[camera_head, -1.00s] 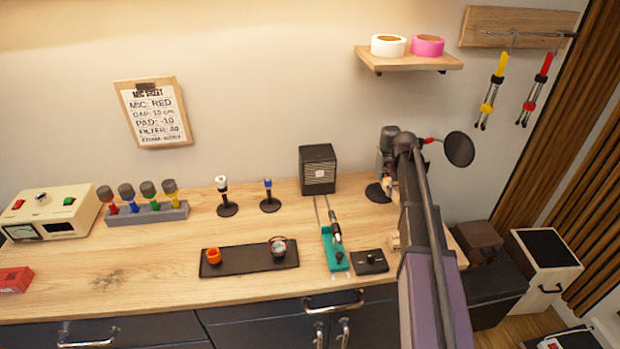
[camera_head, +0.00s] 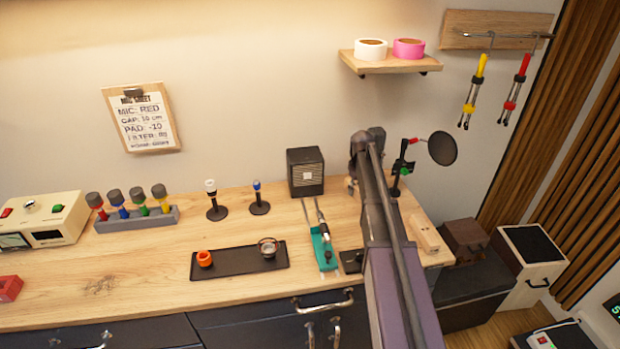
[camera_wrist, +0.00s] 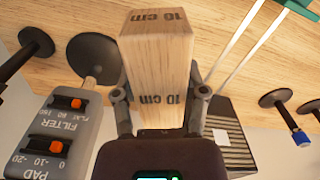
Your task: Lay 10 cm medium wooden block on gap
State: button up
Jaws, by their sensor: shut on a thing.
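A pale wooden block marked "10 cm" (camera_wrist: 157,60) is held between the two fingers of my gripper (camera_wrist: 162,95) in the wrist view. The fingers press on its two sides, and its far end points toward the table top. In the head view my arm covers most of the gripper. A small pale piece (camera_head: 350,185), perhaps the held block, shows left of the arm. A teal base with two rails (camera_head: 322,250) lies on the desk, the rails running toward a dark speaker box (camera_head: 305,172). The speaker (camera_wrist: 228,132) is right of the block in the wrist view.
A grey box with filter and pad switches (camera_wrist: 62,132) is close left of my gripper. A pop filter (camera_head: 442,148) stands behind my arm. Another wooden block (camera_head: 425,234) lies at the desk's right end. A black tray (camera_head: 222,266) holds two small items.

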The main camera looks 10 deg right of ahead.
aim_at(313, 214)
jog(key=w+a+r+m+p, duration=0.1)
jog(key=a+r+p, duration=0.1)
jog(key=a, duration=0.5)
jog(key=w+a+r+m+p, duration=0.1)
jog(key=w+a+r+p, duration=0.1)
jog(key=a, duration=0.6)
jog(key=shift+r+m+p, duration=0.4)
jog(key=shift+r+p, duration=0.1)
jog(key=shift+f, duration=0.25)
jog(key=shift+f+b, duration=7.05)
jog(key=shift+b, duration=0.25)
jog(key=o, duration=1.3)
jog(key=shift+c, duration=0.2)
